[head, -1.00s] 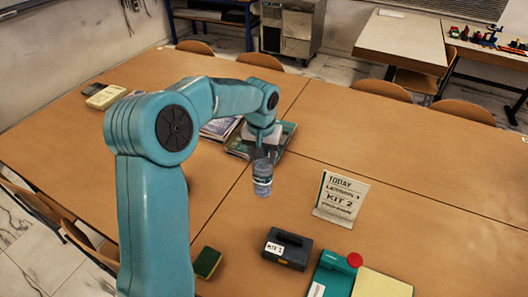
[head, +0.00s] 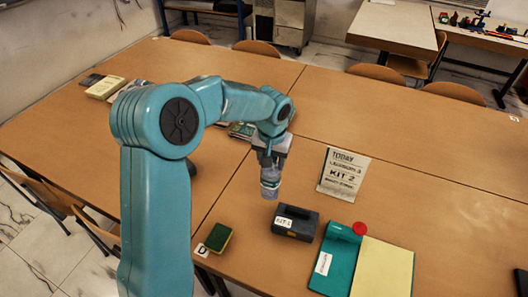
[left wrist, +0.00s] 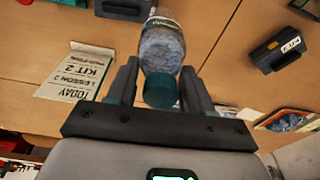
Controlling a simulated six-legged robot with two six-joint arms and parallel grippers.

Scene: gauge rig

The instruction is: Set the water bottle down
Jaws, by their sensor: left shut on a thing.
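The water bottle (head: 270,182) is clear with a bluish label and a teal cap. In the head view it hangs upright below my left gripper (head: 268,158), left of the middle of the table (head: 430,215). In the left wrist view the bottle (left wrist: 162,48) sits between the two dark fingers of my left gripper (left wrist: 160,80), which is shut on it near the cap end. The bottle's base seems to be above the tabletop, but I cannot tell the gap. My right gripper is not in view.
A dark labelled box (head: 295,222) stands right of and nearer than the bottle, with a TODAY sign (head: 343,175) beyond. A teal case with a red knob (head: 340,262), a yellow pad (head: 383,268) and a green sponge (head: 218,238) lie nearer. Books (head: 240,130) lie behind my arm.

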